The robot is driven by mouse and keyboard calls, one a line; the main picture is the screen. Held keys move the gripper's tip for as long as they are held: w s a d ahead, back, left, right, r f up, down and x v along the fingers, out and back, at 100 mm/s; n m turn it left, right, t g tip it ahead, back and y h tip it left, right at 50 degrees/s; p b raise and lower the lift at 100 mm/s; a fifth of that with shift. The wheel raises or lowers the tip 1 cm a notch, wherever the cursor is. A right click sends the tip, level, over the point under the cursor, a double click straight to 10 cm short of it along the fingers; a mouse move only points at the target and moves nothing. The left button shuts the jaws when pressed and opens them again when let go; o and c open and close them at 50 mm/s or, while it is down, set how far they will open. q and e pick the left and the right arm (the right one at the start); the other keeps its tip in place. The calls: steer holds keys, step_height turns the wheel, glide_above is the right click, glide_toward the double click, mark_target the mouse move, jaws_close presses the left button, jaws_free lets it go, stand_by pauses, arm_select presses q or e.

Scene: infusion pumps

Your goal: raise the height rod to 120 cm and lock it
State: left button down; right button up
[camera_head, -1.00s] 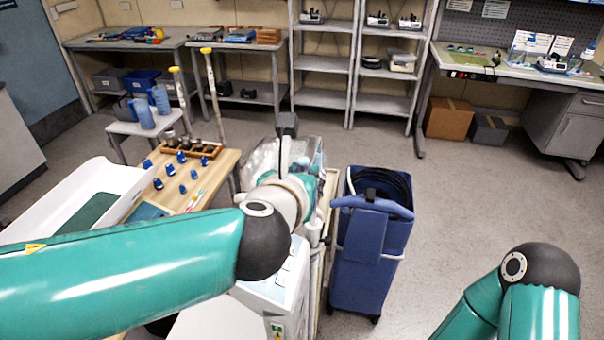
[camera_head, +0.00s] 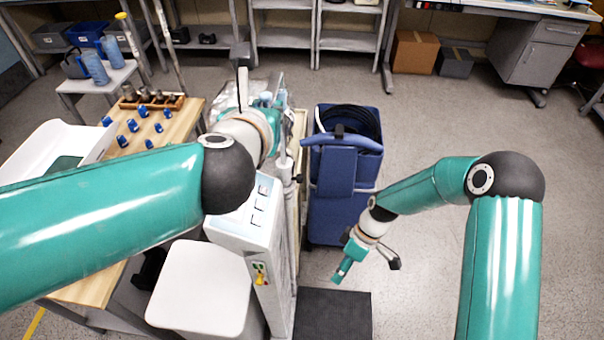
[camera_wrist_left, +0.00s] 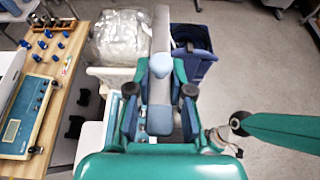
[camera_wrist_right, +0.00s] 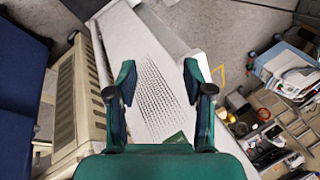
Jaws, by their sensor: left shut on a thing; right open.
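My left gripper (camera_wrist_left: 160,88) is shut on a pale grey-blue part in the left wrist view. A pale grey column (camera_wrist_left: 160,35) runs away beyond its fingers. I take this part and column for the height rod, but no height reading or lock is legible. In the head view my left arm hides the jaws; a grey block on a white stem (camera_head: 243,90) shows just beyond the wrist. My right gripper (camera_wrist_right: 160,76) is open and empty in its wrist view, over a white casing (camera_wrist_right: 150,62) with rows of dark marks. In the head view it hangs in front of the blue cart.
A blue cart (camera_head: 333,215) stands right of a white column (camera_head: 270,280), with a dark platform (camera_head: 335,315) at the floor. A white bin (camera_head: 200,285) and wooden table (camera_head: 90,285) are at left.

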steer(key=w+r+n, duration=0.3)
steer(key=w+r, duration=0.5)
steer(key=n+t, duration=0.3)
steer(key=t, duration=0.1)
glide_toward(302, 175)
steer(key=x, duration=0.9)
steer(key=shift+s+a+f, duration=0.1)
steer(key=shift+a+f, duration=0.05)
steer(key=shift+f, duration=0.15)
jaws_close()
